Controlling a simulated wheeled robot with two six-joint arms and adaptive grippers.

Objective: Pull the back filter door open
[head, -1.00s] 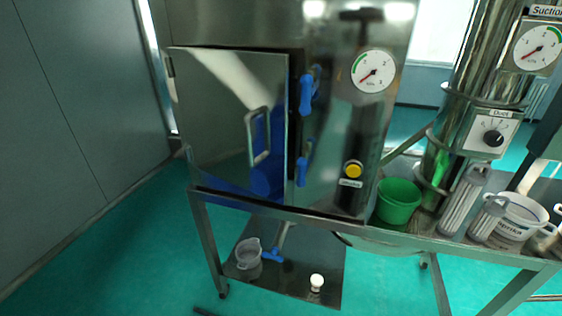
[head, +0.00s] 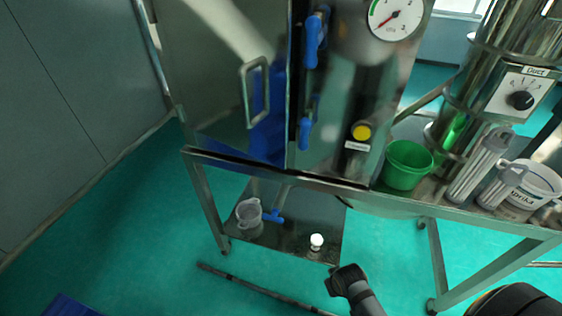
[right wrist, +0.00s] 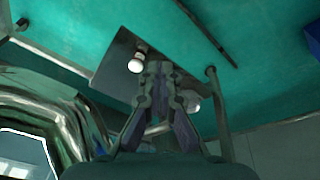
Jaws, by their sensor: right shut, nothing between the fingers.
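The filter door (head: 215,80) is a shiny steel panel on the cabinet front in the head view, with a vertical bar handle (head: 247,95). Two blue latches, an upper (head: 315,40) and a lower (head: 304,134), stand beside its right edge. A narrow dark strip shows along that edge; I cannot tell whether the door is ajar. My right gripper (head: 343,281) is shut and empty, low in front of the cart, apart from the door and handle. Its closed fingers show in the right wrist view (right wrist: 160,90). My left gripper is not in view.
The cart's lower shelf (head: 275,225) holds a clear jug (head: 249,213) and a white knob (head: 316,241). A green bucket (head: 406,166), clear cylinders and a white tub (head: 525,185) stand right of the cabinet.

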